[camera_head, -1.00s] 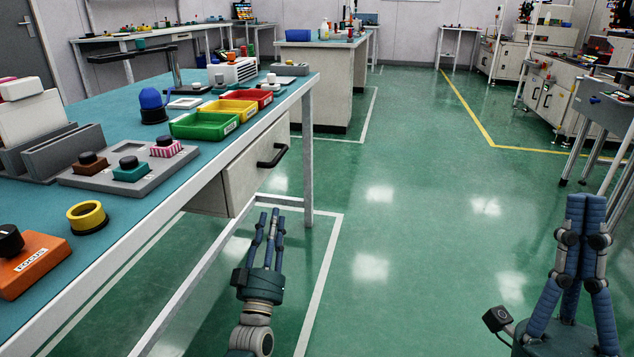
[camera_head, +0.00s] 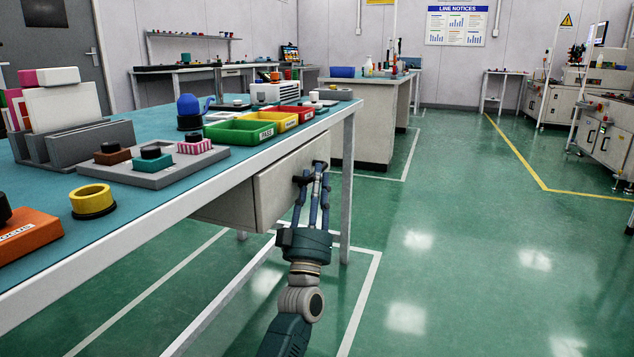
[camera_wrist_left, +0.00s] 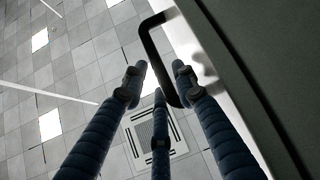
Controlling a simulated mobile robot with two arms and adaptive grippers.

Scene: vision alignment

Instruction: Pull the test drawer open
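The test drawer (camera_head: 268,196) is a pale box with a white-grey front under the near blue-topped table, and it looks closed. Its black bar handle (camera_head: 321,164) is partly hidden behind my left gripper's fingers. My left gripper (camera_head: 312,180) is at the handle, fingers pointing up at it. In the left wrist view the handle (camera_wrist_left: 147,42) stands out from the pale drawer front (camera_wrist_left: 187,42). There the fingers of my left gripper (camera_wrist_left: 159,76) are spread on both sides of the handle's lower end, open; contact cannot be told. My right gripper is out of view.
The near table (camera_head: 236,164) carries green, yellow and red trays, a button panel and an orange block. Its white leg (camera_head: 348,190) stands just right of my left gripper. The green floor (camera_head: 470,240) to the right is clear.

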